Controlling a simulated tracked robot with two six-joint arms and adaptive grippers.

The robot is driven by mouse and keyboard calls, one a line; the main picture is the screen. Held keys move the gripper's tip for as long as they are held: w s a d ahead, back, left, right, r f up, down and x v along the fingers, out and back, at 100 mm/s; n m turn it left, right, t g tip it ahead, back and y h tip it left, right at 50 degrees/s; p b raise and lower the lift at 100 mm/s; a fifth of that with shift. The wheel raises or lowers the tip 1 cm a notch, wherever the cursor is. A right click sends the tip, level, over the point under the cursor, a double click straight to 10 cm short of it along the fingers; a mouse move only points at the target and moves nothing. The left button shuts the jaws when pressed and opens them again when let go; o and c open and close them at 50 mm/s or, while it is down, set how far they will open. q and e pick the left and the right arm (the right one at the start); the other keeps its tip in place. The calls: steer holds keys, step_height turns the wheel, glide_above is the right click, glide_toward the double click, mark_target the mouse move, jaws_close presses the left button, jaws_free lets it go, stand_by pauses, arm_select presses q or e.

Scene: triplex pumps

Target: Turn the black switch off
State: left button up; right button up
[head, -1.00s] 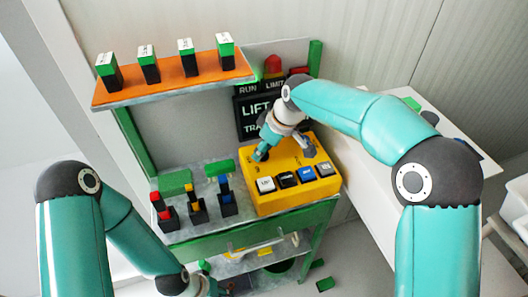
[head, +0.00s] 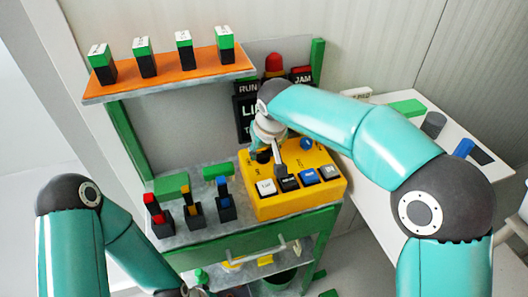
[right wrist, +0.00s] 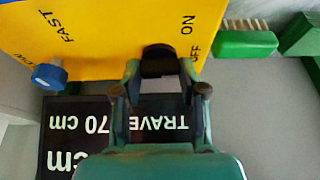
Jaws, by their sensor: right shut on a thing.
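The black switch (right wrist: 160,60) is on the yellow control box, near the printed words ON and OFF in the right wrist view. In the head view the switch (head: 263,155) is partly covered by my gripper. My right gripper (right wrist: 160,70) is shut on the switch, one finger on each side of it; it also shows in the head view (head: 267,158). The yellow box (head: 320,192) stands on the bench. Only the dark wrist of my left arm shows at the bottom edge of the head view; its fingers cannot be made out.
A blue knob (right wrist: 48,76) sits by FAST on the box. Several push buttons (head: 309,177) line its front. Red, yellow and blue marked black pieces (head: 194,208) stand to the left. An orange shelf (head: 165,80) holds several green-topped blocks. A green brush (right wrist: 246,42) lies beside the box.

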steer(key=shift+w+r, duration=0.1)
steer(key=shift+r, duration=0.05)
steer(key=o, duration=0.9)
steer(key=shift+c, duration=0.2)
steer(key=v, duration=1.1)
steer(key=shift+s+r, duration=0.25)
steer(key=shift+r, duration=0.1)
